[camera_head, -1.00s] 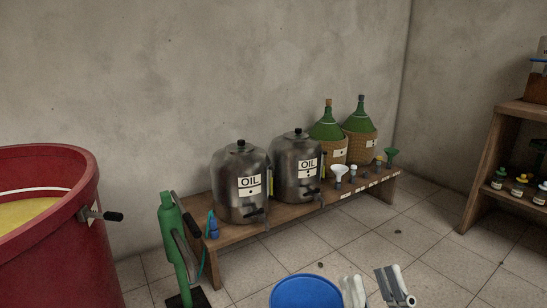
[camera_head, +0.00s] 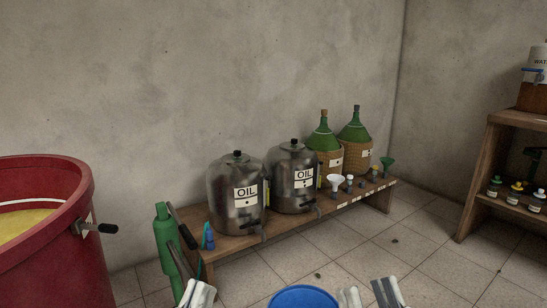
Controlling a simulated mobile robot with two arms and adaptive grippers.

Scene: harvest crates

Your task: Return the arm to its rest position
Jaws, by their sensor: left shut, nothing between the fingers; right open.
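My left gripper (camera_head: 196,288) shows at the bottom edge, left of centre, with its pale fingers together and nothing between them. It is in front of the low wooden bench and right beside the foot of the green bottle-shaped device in the picture. My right gripper (camera_head: 367,286) shows at the bottom edge, right of centre, with its two fingers spread apart and empty. Most of both arms is outside the picture. A blue round object (camera_head: 303,297) lies between the two grippers, cut off by the bottom edge.
A red vat (camera_head: 55,245) stands at the left. The green device (camera_head: 165,230) stands by the bench (camera_head: 240,240), which bears two steel oil tanks (camera_head: 236,205) (camera_head: 292,185), green demijohns (camera_head: 354,125) and funnels. A wooden shelf (camera_head: 480,190) is at right. The tiled floor between is open.

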